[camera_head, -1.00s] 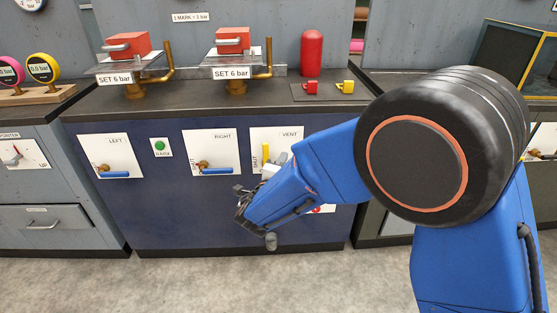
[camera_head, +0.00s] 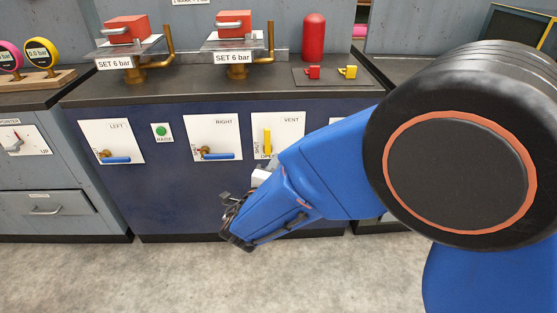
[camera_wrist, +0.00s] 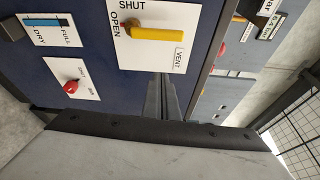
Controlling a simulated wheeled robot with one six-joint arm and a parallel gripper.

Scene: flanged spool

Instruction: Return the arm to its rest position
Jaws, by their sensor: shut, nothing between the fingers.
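My gripper (camera_head: 230,212) hangs low in front of the blue cabinet in the head view, at the end of my bent blue arm. It is shut and holds nothing. Its dark closed fingers (camera_wrist: 162,100) also show in the wrist view. The gripper is apart from the yellow vent lever (camera_head: 267,142), which stands upright on its white plate. That lever also shows in the wrist view (camera_wrist: 158,34), beyond the fingers. My arm's large dark joint fills the right of the head view and hides part of the cabinet.
Left (camera_head: 117,160) and right (camera_head: 220,156) blue levers and a green button (camera_head: 161,131) are on the cabinet front. A red cylinder (camera_head: 314,38) and small red (camera_head: 313,72) and yellow (camera_head: 348,72) pieces stand on the counter. The floor (camera_head: 130,275) in front is clear.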

